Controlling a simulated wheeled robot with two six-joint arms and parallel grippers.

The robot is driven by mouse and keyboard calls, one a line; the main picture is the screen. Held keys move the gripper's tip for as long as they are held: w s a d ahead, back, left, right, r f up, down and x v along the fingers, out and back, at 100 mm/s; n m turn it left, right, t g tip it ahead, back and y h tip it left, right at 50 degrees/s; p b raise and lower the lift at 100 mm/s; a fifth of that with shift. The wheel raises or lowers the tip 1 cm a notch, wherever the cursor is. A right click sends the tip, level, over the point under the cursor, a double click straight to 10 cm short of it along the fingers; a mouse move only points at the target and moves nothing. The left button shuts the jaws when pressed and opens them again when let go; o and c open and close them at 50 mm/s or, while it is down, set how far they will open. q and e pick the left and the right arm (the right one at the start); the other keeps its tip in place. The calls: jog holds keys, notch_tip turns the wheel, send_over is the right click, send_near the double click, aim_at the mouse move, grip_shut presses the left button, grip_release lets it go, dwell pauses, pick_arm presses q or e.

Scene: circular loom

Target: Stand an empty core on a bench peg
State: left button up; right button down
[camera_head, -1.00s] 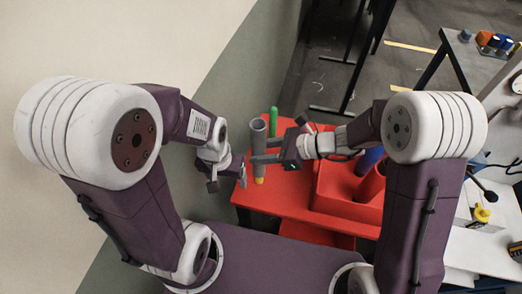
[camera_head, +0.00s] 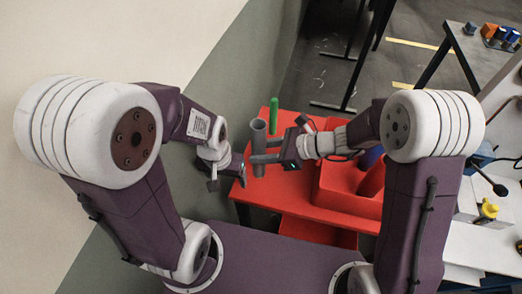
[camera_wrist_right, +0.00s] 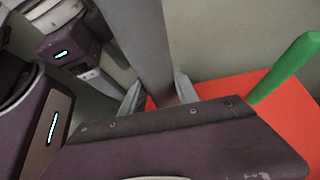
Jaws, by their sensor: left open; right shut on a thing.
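A grey tubular core (camera_head: 259,136) stands about upright over the left part of the red bench (camera_head: 290,204). My right gripper (camera_head: 261,159) is shut on this core; in the right wrist view the grey core (camera_wrist_right: 143,40) rises between its fingers. The core's lower end is at the bench's left side; no yellow peg tip shows there, and I cannot tell whether the core is around the peg. A bare green peg (camera_head: 273,116) stands just behind it, also in the right wrist view (camera_wrist_right: 287,68). My left gripper (camera_head: 228,178) is open and empty, left of the core.
A red bin (camera_head: 345,203) with compartments sits on the bench right of the core, with a blue thing (camera_head: 371,157) partly hidden at its back. A wall is close on the left. A white table (camera_head: 480,245) with a yellow item (camera_head: 488,209) is at the right.

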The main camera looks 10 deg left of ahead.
pick_arm(q)
jog(key=shift+f, duration=0.15)
pick_arm(e)
jog(key=shift+f, duration=0.1)
pick_arm(q)
jog(key=shift+f+b, duration=0.25)
jog(key=shift+b, duration=0.2)
pick_arm(e)
jog(key=shift+f, duration=0.3)
jog(key=c, duration=0.8)
grip_release()
jog(key=shift+r, duration=0.1)
jog(key=shift+c, duration=0.2)
pick_arm(q)
jog(key=shift+r, duration=0.1)
jog(key=shift+r+p, duration=0.8)
jog(key=shift+p, duration=0.1)
pick_arm(e)
jog(key=v, duration=0.9)
